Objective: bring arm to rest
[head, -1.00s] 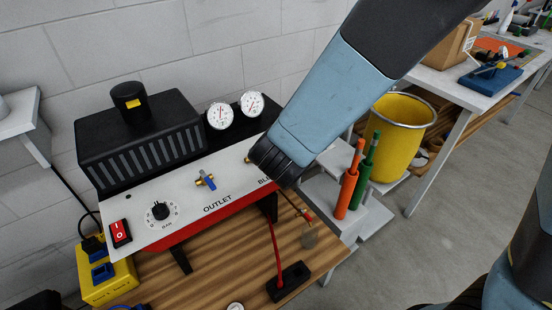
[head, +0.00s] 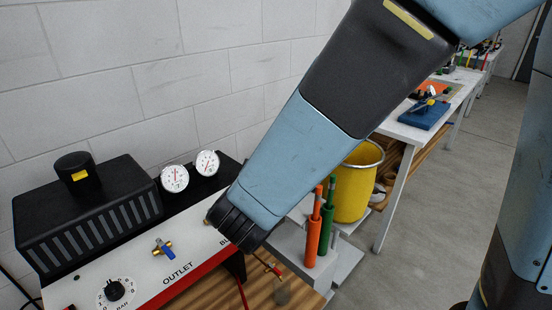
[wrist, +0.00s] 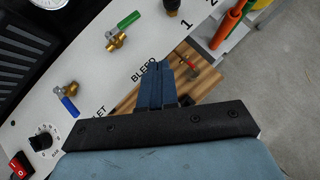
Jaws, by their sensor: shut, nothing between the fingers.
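My gripper (wrist: 157,85) shows in the wrist view as two blue fingers pressed together, shut with nothing between them. It hangs over the front edge of the white panel (wrist: 85,60), by the BLEED lettering and above the wooden bench top (wrist: 125,98). In the head view my arm comes down from the upper right, and its dark end covers the right part of the panel (head: 205,250). The fingers are hidden there. A green-handled valve (wrist: 118,35) and a blue-handled valve (wrist: 68,100) sit on the panel, apart from the fingers.
A black vented box (head: 85,215) and two gauges (head: 190,170) stand behind the panel. Orange (head: 312,232) and green (head: 327,225) tools stand upright on the right, near a yellow bin (head: 357,185). A bench with a blue tray (head: 423,115) stands farther back. The floor (head: 430,230) at right is clear.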

